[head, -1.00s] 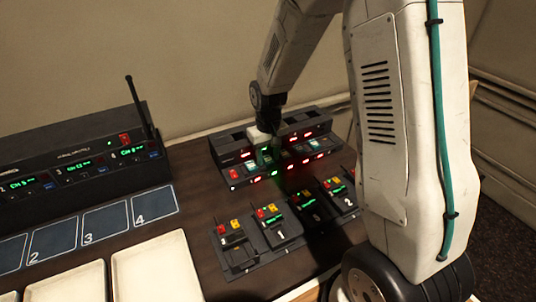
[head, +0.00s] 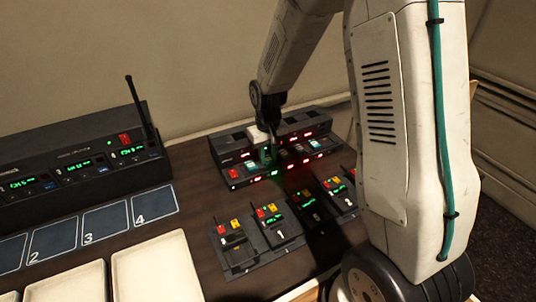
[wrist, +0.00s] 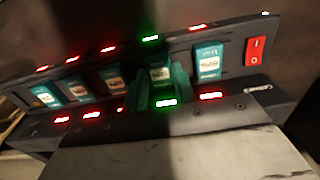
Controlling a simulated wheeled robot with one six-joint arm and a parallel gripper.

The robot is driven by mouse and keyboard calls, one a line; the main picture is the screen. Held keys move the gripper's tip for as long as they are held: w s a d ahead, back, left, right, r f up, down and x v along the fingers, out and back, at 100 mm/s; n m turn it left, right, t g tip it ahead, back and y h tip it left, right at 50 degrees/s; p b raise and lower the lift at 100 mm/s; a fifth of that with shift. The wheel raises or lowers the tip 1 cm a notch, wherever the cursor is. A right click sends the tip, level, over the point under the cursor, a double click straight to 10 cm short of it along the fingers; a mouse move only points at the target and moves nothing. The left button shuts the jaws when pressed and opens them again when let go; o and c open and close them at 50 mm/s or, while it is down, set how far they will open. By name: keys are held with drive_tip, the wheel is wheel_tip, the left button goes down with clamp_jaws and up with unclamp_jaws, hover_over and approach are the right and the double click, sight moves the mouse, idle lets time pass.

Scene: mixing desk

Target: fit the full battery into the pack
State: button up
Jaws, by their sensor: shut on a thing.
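A charger (head: 225,154) stands at the back of the desk, with several teal-labelled batteries in its row of bays. In the wrist view, my gripper (wrist: 164,88) is shut on one battery (wrist: 160,74), which is still at its bay; green lights show above and below it. I cannot tell if it is fully seated. The head view shows my gripper (head: 267,152) at the charger from above. Several black packs stand in front of the charger, with red and yellow parts on top. Green readouts show on some; the leftmost pack (head: 232,240) shows none clearly.
Red lights mark the other bays; a red switch (wrist: 256,50) sits at the charger's right end. A receiver (head: 70,150) with an upright antenna stands at left. Numbered blue squares (head: 154,205) and pale trays (head: 155,270) lie in front of it. Bare desk lies between the squares and packs.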

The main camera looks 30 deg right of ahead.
drive_tip(key=shift+r, duration=0.1)
drive_tip(key=shift+r, duration=2.4)
